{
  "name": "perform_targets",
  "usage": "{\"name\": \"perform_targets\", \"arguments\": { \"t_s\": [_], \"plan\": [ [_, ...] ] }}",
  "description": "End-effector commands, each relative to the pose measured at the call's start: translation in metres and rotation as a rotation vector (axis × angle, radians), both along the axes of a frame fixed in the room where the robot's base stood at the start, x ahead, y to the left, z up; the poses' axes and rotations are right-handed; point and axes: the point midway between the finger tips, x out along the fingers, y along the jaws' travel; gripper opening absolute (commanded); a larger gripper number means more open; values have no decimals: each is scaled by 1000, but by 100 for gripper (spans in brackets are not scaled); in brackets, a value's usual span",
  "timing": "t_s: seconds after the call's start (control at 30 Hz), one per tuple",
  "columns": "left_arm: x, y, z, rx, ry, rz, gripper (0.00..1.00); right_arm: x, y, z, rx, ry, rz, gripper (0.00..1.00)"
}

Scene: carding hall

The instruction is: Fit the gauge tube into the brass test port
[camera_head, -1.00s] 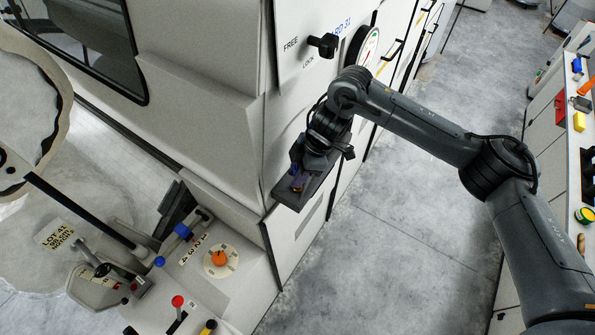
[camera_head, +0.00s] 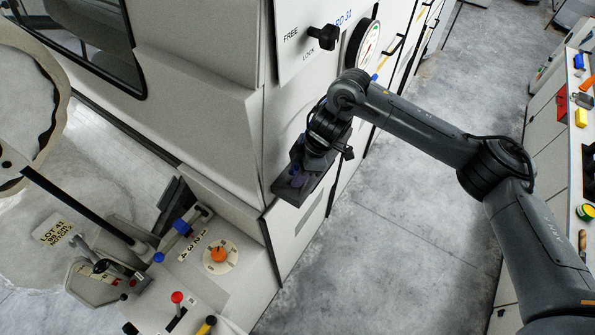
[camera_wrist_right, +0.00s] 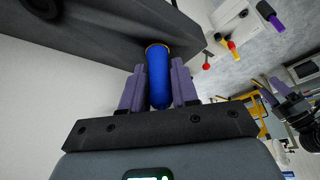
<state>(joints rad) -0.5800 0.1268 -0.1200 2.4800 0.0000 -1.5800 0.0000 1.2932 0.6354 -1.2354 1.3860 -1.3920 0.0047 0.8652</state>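The gauge tube is a blue cylinder (camera_wrist_right: 158,78) between the two purple fingers of my right gripper (camera_wrist_right: 157,82) in the right wrist view. The fingers press on its sides. Its far end meets a brass ring, the test port (camera_wrist_right: 157,45), set in a dark grey ledge (camera_wrist_right: 100,35). How deep the tube sits in the ring I cannot tell. In the head view my right gripper (camera_head: 297,172) is low at the machine's corner, over the dark ledge (camera_head: 290,192); tube and port are hard to make out there.
Beside the ledge is a white machine panel with a black knob (camera_head: 322,37) and a round dial gauge (camera_head: 364,45). A control desk with an orange dial (camera_head: 218,254) and levers stands at lower left. The grey floor (camera_head: 390,220) is clear; a side bench stands at right.

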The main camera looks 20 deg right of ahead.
Motion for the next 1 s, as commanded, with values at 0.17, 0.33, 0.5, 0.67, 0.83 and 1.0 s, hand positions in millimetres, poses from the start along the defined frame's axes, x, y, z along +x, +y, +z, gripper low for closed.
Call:
{"name": "perform_targets", "arguments": {
  "t_s": [0.17, 0.33, 0.5, 0.67, 0.83, 1.0],
  "plan": [
    [0, 0, 0, 1, 0, -1, 64, 0, 0, 0, 0, 0, 0, 55],
    [0, 0, 0, 0, 0, 0, 64, 0, 0, 0, 0, 0, 0, 59],
    [0, -1, 0, -5, 0, 4, 64, 0, 0, 1, 0, 0, 0, 59],
    [0, -3, -4, -11, 0, 8, 64, 0, -4, 10, 1, -1, 1, 59],
    [0, -3, -8, -12, 1, 9, 64, -1, -15, 37, -1, -6, -1, 59],
    [0, -3, -8, -11, 1, 7, 64, -3, -26, 64, -2, -6, -1, 59]
  ]
}}
